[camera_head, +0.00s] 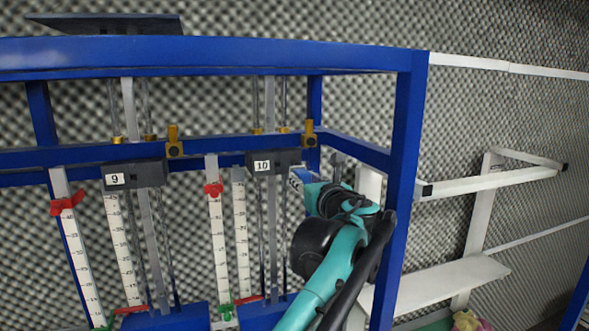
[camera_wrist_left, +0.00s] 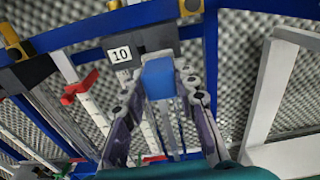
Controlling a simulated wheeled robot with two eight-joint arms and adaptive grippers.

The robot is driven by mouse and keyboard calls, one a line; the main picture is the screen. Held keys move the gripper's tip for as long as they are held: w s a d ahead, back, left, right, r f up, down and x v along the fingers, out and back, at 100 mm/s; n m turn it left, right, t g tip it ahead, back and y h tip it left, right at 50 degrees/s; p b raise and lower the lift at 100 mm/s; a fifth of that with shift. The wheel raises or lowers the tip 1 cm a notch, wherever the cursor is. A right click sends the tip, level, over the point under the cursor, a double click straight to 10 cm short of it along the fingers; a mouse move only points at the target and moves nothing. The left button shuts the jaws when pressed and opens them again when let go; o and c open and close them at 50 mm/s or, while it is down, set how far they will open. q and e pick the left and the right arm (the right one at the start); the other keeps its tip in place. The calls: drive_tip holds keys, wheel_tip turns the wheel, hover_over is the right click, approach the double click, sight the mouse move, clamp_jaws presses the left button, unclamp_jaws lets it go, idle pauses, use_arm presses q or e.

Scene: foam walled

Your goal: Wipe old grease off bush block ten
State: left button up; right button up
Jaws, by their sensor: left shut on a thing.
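Bush block ten is the dark grey block (camera_head: 280,161) with a white "10" label, mounted below the blue crossbar on vertical rods. It also shows in the left wrist view (camera_wrist_left: 150,40), above and just beyond the fingertips. My left gripper (camera_head: 303,181) is beside the block's right end, at its lower right. In the left wrist view the gripper (camera_wrist_left: 160,85) has its two fingers shut on a small blue pad (camera_wrist_left: 158,77). The pad appears just under the block; I cannot tell whether they touch. No grease can be made out. My right gripper is not in view.
Block nine (camera_head: 135,175) hangs to the left. White scales with red clips (camera_head: 213,189) stand between the blocks. A blue frame post (camera_head: 406,170) stands close right of my left arm. White shelf rails (camera_head: 440,285) are further right, before a foam wall.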

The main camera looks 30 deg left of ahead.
sight(298, 167)
use_arm(q)
drive_tip(key=shift+w+a, duration=0.2)
drive_tip(key=shift+w, duration=0.05)
drive_tip(key=shift+s+d+r+y, duration=0.3)
drive_tip(key=shift+s+r, duration=0.05)
drive_tip(key=shift+r, duration=0.25)
drive_tip(key=x, duration=0.5)
drive_tip(key=shift+f, duration=0.35)
drive_tip(key=shift+s+d+r, duration=0.15)
drive_tip(key=shift+r, duration=0.1)
drive_tip(key=shift+w+a+f, duration=0.15)
drive_tip(key=shift+w+a, duration=0.1)
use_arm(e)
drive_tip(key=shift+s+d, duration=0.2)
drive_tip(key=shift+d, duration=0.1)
use_arm(q)
drive_tip(key=shift+s+d, duration=0.15)
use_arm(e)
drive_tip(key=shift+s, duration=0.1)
